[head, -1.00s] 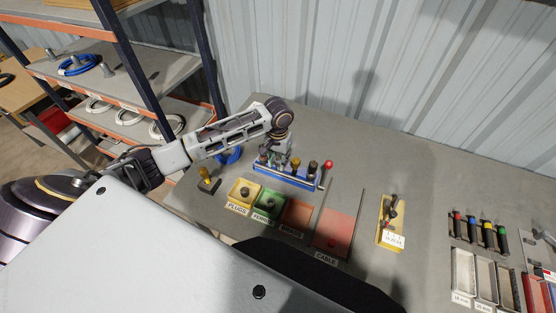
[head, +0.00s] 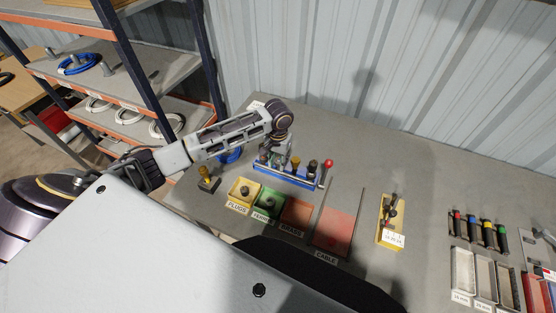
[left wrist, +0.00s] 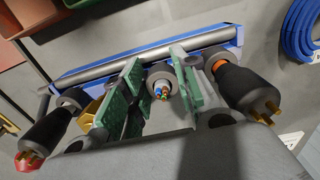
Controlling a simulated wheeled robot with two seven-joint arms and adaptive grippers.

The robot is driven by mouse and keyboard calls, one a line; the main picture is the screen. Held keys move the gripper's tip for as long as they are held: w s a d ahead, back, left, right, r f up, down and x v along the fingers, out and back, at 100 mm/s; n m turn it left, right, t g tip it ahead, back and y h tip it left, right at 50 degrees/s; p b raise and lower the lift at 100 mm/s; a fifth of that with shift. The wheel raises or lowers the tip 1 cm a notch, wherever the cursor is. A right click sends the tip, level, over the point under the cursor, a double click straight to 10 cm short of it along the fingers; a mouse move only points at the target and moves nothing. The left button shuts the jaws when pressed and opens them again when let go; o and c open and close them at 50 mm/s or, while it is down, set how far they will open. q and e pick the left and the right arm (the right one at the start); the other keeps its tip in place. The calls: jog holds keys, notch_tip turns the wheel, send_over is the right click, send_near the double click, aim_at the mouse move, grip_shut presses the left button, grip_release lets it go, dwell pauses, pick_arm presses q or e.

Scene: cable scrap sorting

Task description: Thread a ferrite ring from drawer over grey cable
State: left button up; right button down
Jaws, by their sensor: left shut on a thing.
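The blue rack (head: 287,175) on the bench holds a row of upright ends. My left gripper (left wrist: 155,92) is over it, its green-padded fingers on both sides of the grey cable's end (left wrist: 161,88). It is shut there. Coloured cores show at the cable's tip, and a grey round collar (left wrist: 160,72) surrounds it. I cannot tell whether this collar is a ferrite ring or part of the rack, nor exactly what the pads press on. My right gripper is not in view.
Black plugs stand left (left wrist: 48,135) and right (left wrist: 240,88) of my fingers. A red ball knob (head: 328,163) is at the rack's end. Yellow (head: 243,190) and green (head: 267,204) trays lie in front. A yellow tool holder (head: 391,218) stands right. Bare bench lies behind it.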

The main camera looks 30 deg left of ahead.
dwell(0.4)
pick_arm(q)
jog(key=o, duration=1)
jog(key=shift+o, duration=0.2)
notch_tip(320, 180, up, 7)
dwell(0.7)
jog(key=shift+f, duration=0.1)
dwell(0.6)
